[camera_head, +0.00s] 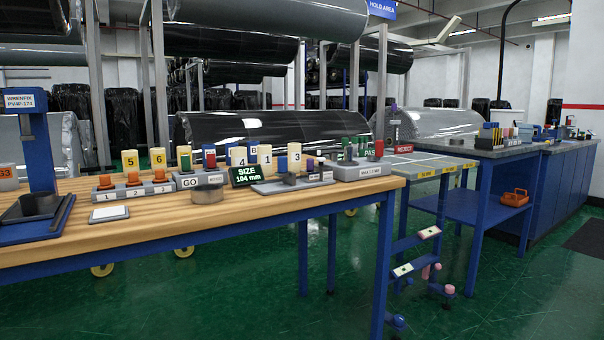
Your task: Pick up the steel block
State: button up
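My gripper is not in view. I cannot pick out the steel block with certainty. A short round grey metal piece (207,193) rests on the wooden bench (170,229), in front of the GO block. A small dark block-like piece (289,179) stands on a grey tray (262,187) right of the green SIZE display (245,175); its material is too small to tell.
A blue fixture (40,150) stands at the bench's left end. A numbered holder (134,191) with orange knobs and a PASS unit (357,170) also stand there. A grey REJECT table (440,163) is to the right.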

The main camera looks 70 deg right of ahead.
aim_at(308, 175)
jog(key=z, duration=0.65)
jog(key=i, duration=0.85)
jog(key=z, duration=0.95)
